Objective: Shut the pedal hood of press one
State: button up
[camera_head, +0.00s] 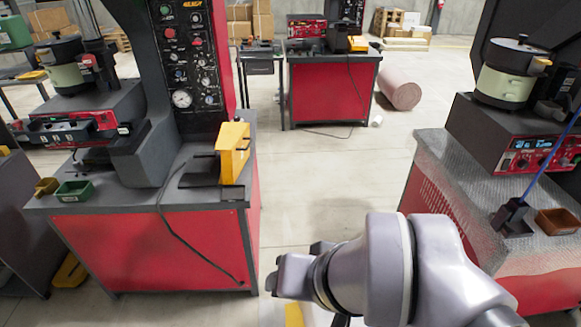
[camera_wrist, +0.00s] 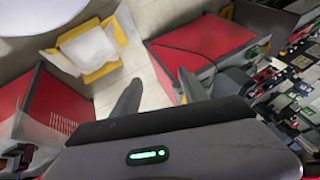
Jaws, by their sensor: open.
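A yellow pedal hood (camera_head: 233,150) stands up at the right corner of the left press's bench (camera_head: 140,200). It looks raised over a dark base (camera_head: 232,192), with a black cable running from the pedal down the red front. Which press is press one cannot be read. My gripper (camera_head: 292,266) is low in front of the bench, right of the hood and apart from it. In the wrist view my gripper (camera_wrist: 160,88) has two spread fingers with nothing between them. The red bench front with the cable (camera_wrist: 205,50) lies beyond the right finger; the hood is not clear there.
A right bench (camera_head: 440,180) carries a bowl feeder (camera_head: 508,75), a dark holder and a brown tray. A yellow crate with white content (camera_wrist: 88,50) lies on the floor. The aisle floor (camera_head: 330,165) is clear.

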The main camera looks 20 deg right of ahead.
aim_at(234, 142)
jog(key=i+j+z, duration=0.1)
jog(key=i+z, duration=0.2)
jog(key=z, duration=0.2)
jog(key=i+j+z, duration=0.2)
jog(key=z, duration=0.3)
jog(key=i+j, duration=0.05)
jog(key=i, duration=0.05)
